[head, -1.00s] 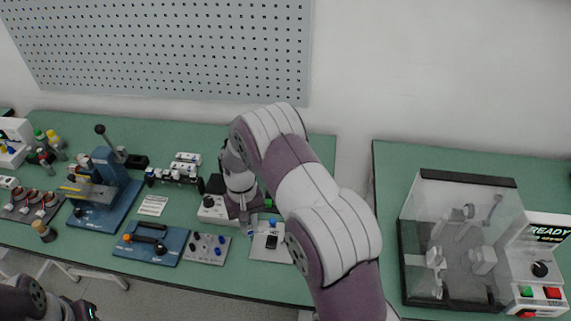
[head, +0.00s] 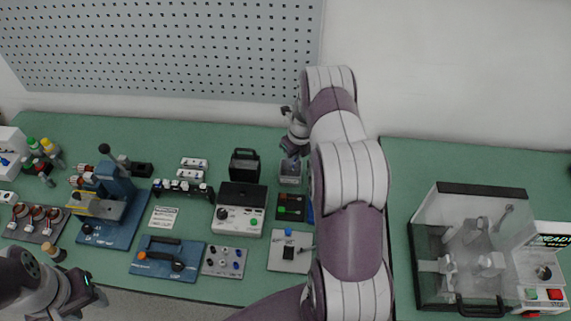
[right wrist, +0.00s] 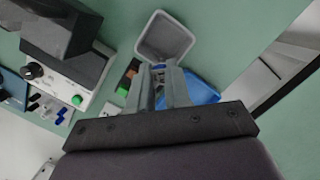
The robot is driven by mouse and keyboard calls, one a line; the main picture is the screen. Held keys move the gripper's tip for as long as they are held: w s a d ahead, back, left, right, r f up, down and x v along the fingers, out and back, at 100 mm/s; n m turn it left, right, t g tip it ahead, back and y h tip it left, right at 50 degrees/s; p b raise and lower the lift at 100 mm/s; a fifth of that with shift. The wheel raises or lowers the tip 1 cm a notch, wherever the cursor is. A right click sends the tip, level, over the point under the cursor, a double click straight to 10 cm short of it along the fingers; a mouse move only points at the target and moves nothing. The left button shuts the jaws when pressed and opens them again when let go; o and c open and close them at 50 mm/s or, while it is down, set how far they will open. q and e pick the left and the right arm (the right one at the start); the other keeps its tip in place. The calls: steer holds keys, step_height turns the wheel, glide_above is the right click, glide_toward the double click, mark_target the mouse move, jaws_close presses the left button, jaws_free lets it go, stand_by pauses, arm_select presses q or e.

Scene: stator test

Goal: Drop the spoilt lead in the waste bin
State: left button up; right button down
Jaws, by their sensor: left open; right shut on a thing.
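My right gripper (head: 290,153) is above the small grey open waste bin (head: 290,179) near the back of the bench. In the right wrist view the bin (right wrist: 164,36) lies just beyond the fingertips (right wrist: 160,70). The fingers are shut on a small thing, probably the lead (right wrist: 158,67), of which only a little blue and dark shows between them. The rest of it is hidden by the fingers. My left gripper (head: 90,292) is open at the lower left, in front of the bench, away from the bin.
A blue tray (right wrist: 201,86) is beside the bin, partly hidden by my arm. A dark tray with red and green pieces (head: 290,207) and a white tester (head: 239,219) stand nearby. A clear-covered machine (head: 468,250) is on the right bench, past a gap between benches.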

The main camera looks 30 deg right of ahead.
steer(key=f+m+b, duration=0.1)
steer(key=f+b, duration=0.1)
steer(key=d+f+m+b, duration=0.1)
steer(key=f+b, duration=0.1)
steer(key=f, duration=0.1)
steer(key=shift+w+d+b, duration=0.15)
steer(key=shift+b, duration=0.15)
steer(key=shift+f+b, duration=0.3)
steer(key=shift+f, duration=0.2)
steer(key=shift+r, duration=0.1)
steer(key=c, duration=1)
jaws_free()
steer(key=shift+r, duration=0.1)
